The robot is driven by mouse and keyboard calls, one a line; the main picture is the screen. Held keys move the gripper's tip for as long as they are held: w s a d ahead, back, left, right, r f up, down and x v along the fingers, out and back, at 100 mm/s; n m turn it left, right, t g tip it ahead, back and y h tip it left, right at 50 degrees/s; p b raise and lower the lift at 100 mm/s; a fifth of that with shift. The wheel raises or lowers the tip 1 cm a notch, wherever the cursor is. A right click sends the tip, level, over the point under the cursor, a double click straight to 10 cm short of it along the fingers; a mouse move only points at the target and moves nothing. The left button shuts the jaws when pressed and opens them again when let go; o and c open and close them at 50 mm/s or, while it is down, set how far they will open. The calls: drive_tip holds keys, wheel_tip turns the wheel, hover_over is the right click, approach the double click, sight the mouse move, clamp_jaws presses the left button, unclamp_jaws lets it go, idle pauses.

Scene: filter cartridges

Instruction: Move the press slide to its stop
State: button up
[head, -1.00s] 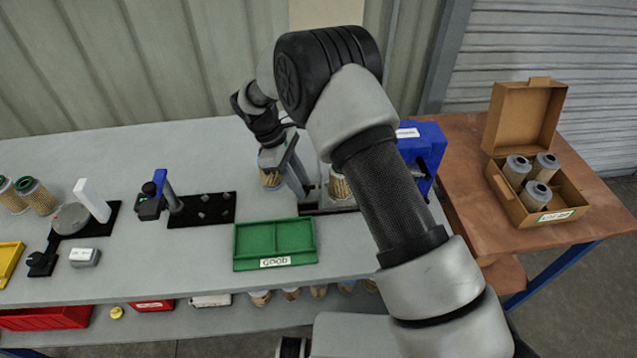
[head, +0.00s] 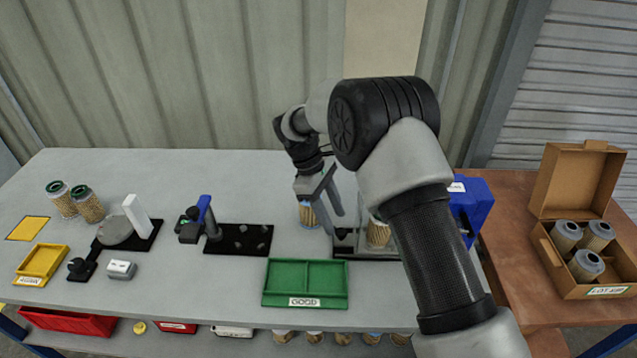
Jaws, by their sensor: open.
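The press has a blue body (head: 474,203) at the right end of the grey bench, partly hidden behind my arm. Its dark base (head: 347,252) runs left from it. A cartridge with pleated tan sides (head: 378,233) stands over the base, partly behind my arm. The slide itself cannot be told apart clearly from the base. My gripper (head: 326,208) is open and points down at the left end of the base.
A green GOOD tray (head: 306,299) lies in front of the base. A black fixture with a clamp (head: 239,239) is to the left. Two green-topped cartridges (head: 74,203) and a yellow tray (head: 42,265) are further left. An open carton (head: 581,288) stands on the brown table at right.

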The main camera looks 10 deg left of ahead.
drive_tip(key=v, duration=1.4)
drive_tip(key=s+d+r+m+t+y+p, duration=0.1)
drive_tip(key=s+d+r+m+y, duration=0.15)
drive_tip(key=d+r, duration=0.6)
drive_tip(key=s+d+r+m+t+y+p, duration=0.1)
drive_tip(key=s+d+r+m, duration=0.25)
drive_tip(key=d+r, duration=0.55)
drive_tip(key=s+d+m+t, duration=0.2)
drive_tip(key=s+d+m, duration=0.3)
drive_tip(key=s, duration=0.4)
drive_tip(key=s+d+m+t+y+p, duration=0.1)
drive_tip(key=s+d+m, duration=0.3)
drive_tip(key=s+d, duration=0.4)
drive_tip(key=s+t, duration=0.1)
drive_tip(key=s, duration=0.1)
drive_tip(key=shift+s+r+m+p, duration=0.3)
drive_tip(key=shift+s+r+m, duration=0.05)
drive_tip(key=shift+m, duration=0.05)
